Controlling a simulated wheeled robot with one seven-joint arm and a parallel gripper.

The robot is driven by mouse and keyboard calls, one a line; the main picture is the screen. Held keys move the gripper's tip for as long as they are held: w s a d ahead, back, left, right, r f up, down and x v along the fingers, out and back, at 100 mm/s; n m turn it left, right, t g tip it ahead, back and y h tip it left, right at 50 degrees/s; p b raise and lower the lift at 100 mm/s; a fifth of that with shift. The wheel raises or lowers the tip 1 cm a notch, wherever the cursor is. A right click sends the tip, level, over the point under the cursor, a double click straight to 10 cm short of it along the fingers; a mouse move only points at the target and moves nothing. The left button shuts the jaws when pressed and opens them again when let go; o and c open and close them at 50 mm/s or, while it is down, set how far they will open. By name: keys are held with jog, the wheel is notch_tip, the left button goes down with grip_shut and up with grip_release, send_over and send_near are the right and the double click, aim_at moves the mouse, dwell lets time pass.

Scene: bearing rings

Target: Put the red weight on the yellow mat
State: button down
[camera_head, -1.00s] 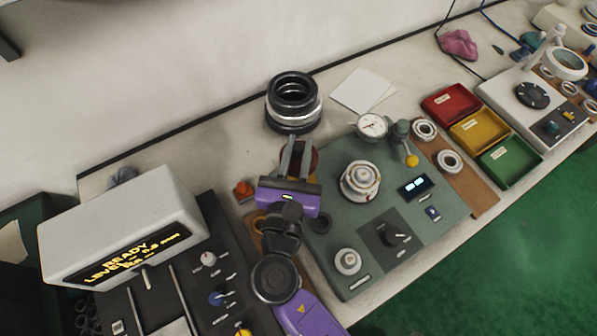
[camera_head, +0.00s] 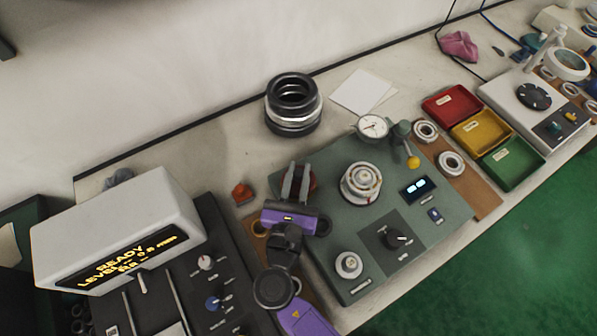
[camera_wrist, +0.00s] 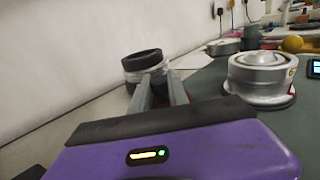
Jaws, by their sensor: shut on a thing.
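My gripper (camera_head: 298,168) is shut on a dark red round thing (camera_head: 311,181), which I take for the red weight. It shows between and beside the fingers, near the left edge of the green-grey gauge plate; the fingers and purple palm hide part of it. Its height above the plate is unclear. I see no clear yellow mat. The broadest yellow thing is a shallow tray (camera_head: 457,145) at the right, between a red and a green one.
A black and silver ring stack (camera_head: 293,103) stands behind my gripper. A small orange-red block (camera_head: 242,193) lies left. A white display box (camera_head: 120,230) stands at the left.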

jog(key=c, duration=1.3)
grip_release()
jog(key=shift+f, duration=0.2)
jog(key=shift+r, duration=0.1)
jog(key=shift+r, duration=0.2)
jog(key=s, duration=0.4)
jog(key=s+a+b, duration=0.1)
jog(key=s, duration=0.7)
jog(key=shift+a+f+b, duration=0.1)
jog(key=shift+a+b, duration=0.1)
jog(key=shift+b, duration=0.15)
